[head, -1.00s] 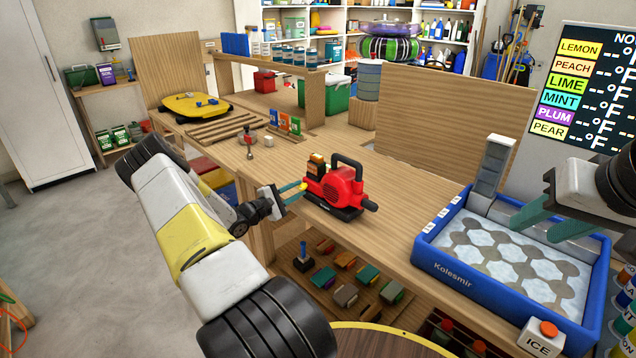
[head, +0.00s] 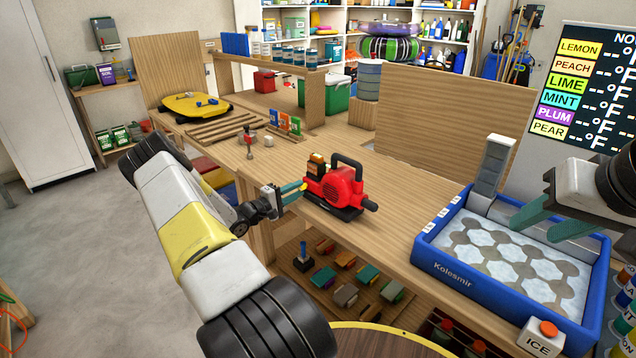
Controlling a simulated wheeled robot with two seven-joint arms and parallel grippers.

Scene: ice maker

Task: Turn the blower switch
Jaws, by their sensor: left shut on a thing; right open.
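The red blower (head: 340,188) stands on the wooden workbench, with a black handle on top and a black nozzle pointing right. My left gripper (head: 300,189) reaches in from the left, with its teal fingers against the blower's left side. It is shut on a small part there, apparently the blower switch, which the fingers hide. My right gripper (head: 548,222) is open and empty above the blue ice tray at the right.
The blue-rimmed ice tray (head: 428,252) sits right of the blower, with an ICE button box (head: 541,338) in front. A tilted wooden board (head: 447,113) stands behind. Small red, green and blue packets (head: 284,122) stand further back. The bench between blower and tray is clear.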

